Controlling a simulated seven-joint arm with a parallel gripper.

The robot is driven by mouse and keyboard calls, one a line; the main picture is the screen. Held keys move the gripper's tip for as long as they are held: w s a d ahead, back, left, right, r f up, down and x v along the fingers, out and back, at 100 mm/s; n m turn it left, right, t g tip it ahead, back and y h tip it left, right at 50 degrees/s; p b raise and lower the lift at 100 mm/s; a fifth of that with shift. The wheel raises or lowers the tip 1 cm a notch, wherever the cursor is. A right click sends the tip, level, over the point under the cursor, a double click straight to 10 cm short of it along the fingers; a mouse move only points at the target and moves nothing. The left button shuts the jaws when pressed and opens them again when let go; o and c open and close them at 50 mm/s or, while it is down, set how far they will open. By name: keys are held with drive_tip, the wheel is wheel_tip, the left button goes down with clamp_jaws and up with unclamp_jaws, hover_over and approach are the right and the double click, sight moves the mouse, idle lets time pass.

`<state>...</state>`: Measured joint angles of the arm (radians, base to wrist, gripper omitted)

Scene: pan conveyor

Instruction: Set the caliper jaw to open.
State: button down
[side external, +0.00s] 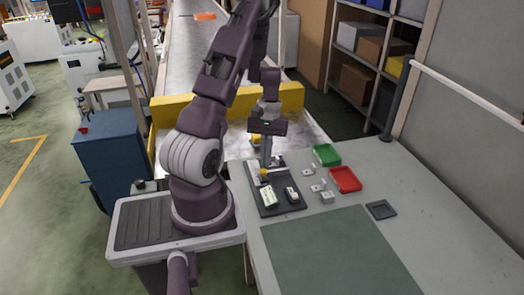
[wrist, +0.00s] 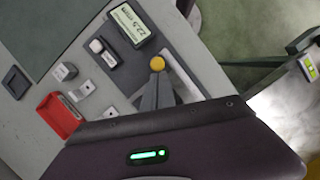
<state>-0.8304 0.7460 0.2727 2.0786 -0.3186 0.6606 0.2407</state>
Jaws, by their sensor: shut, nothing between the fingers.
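The caliper fixture has a dark base plate (side external: 268,207). A round yellow knob (side external: 263,172) stands on it, and the knob also shows in the wrist view (wrist: 157,63). Beside it a pale display (wrist: 130,22) appears to read 22.5 mm. It lies at the left of the plate in the side view (side external: 269,197). My gripper (side external: 265,163) is shut and empty, pointing down over the far part of the fixture. In the wrist view its grey fingers (wrist: 155,88) end close to the knob; I cannot tell whether they touch. The jaw's position is largely hidden behind the fingers.
A small pale-topped block (wrist: 96,46) sits on the plate beside the display. A red tray (side external: 345,179), a green tray (side external: 327,154), several small metal parts and a dark square tray (side external: 381,209) lie to the right. A grey-green mat (side external: 335,255) covers the near table.

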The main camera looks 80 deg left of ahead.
drive_tip(key=shift+d, duration=0.4)
drive_tip(key=a, duration=0.1)
drive_tip(key=w+a+r, duration=0.1)
drive_tip(key=a, duration=0.1)
drive_tip(key=w+a+r, duration=0.1)
drive_tip(key=shift+w+a, duration=0.1)
drive_tip(key=shift+a, duration=0.3)
drive_tip(key=v, duration=0.8)
drive_tip(key=shift+r, duration=0.3)
drive_tip(key=w+d+r+m+t+y, duration=0.1)
drive_tip(key=w+d+r+m, duration=0.15)
drive_tip(key=d+r, duration=0.55)
drive_tip(key=w+d+r+m+t+y, duration=0.1)
drive_tip(key=d+r+m+t, duration=0.3)
drive_tip(key=d, duration=0.7)
drive_tip(key=s+d+r+m+t+y, duration=0.1)
drive_tip(key=s+d+r+m+t, duration=0.1)
drive_tip(key=s+d+m, duration=0.4)
drive_tip(key=s+d+r, duration=0.1)
drive_tip(key=s+d, duration=0.4)
drive_tip(key=d, duration=0.3)
drive_tip(key=shift+s+d+r, duration=0.15)
drive_tip(key=shift+s+d, duration=0.1)
drive_tip(key=shift+s, duration=0.05)
